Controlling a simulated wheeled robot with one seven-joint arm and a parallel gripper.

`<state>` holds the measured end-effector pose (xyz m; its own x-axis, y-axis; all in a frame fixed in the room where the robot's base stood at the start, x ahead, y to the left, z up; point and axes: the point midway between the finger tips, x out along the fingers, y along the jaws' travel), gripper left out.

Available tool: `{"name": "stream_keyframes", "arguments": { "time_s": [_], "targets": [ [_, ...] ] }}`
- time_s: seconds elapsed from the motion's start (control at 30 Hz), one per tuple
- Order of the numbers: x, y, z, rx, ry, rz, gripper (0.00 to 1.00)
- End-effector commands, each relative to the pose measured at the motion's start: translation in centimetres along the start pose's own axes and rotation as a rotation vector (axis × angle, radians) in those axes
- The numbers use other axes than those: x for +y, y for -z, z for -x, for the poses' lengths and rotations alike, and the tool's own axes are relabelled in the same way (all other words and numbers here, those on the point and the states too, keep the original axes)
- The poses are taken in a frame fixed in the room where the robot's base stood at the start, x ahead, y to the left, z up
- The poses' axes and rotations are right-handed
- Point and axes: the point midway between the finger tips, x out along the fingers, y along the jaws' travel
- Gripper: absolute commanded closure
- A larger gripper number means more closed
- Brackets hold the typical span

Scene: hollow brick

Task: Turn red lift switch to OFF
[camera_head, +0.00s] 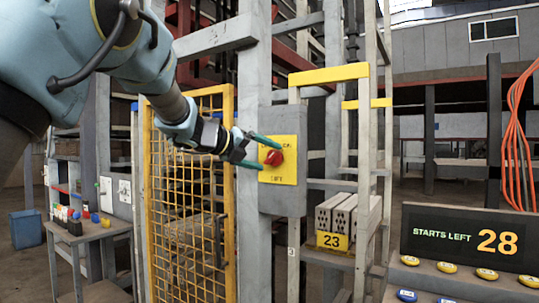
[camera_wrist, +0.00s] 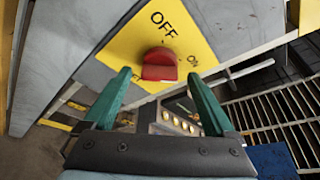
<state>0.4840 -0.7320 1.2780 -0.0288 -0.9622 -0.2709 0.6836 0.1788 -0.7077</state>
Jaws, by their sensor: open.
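The red lift switch (camera_head: 273,158) is a round knob on a yellow plate (camera_head: 290,177), fixed to a grey box (camera_head: 301,124) on a post. My gripper (camera_head: 270,155) is open, its green fingers pointing at the knob from the left. In the wrist view the red switch (camera_wrist: 159,60) shows just beyond and between the open fingertips (camera_wrist: 158,74). I see no finger closed on it; whether a tip touches it I cannot tell. OFF is printed above the knob and ON to its right. The knob's raised grip looks roughly level in this view, and its exact setting is unclear.
A yellow mesh gate (camera_head: 190,200) stands left of the post. Hollow bricks (camera_head: 340,215) sit on a rack marked 23 at right. A sign (camera_head: 470,238) reads STARTS LEFT 28. A small table (camera_head: 88,232) with bottles stands at left.

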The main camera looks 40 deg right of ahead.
Motion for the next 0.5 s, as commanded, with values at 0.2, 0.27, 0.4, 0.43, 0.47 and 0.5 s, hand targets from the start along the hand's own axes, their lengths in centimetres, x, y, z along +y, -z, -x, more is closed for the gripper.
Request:
{"name": "stream_keyframes", "arguments": {
  "time_s": [0.2, 0.27, 0.4, 0.43, 0.47, 0.5],
  "targets": [
    [0.0, -0.1, -2.0, 0.0, -0.001, 0.001, 0.1],
    [0.0, -0.1, -2.2, -0.001, 0.0, 0.001, 0.1],
    [0.0, -0.1, -2.3, -0.002, 0.001, 0.001, 0.1],
    [0.0, -0.1, -2.3, -0.002, 0.001, 0.001, 0.1],
    [0.0, -0.1, -2.3, -0.002, 0.001, 0.001, 0.1],
    [0.0, -0.1, -2.3, -0.002, 0.0, 0.001, 0.1]
  ]
}}
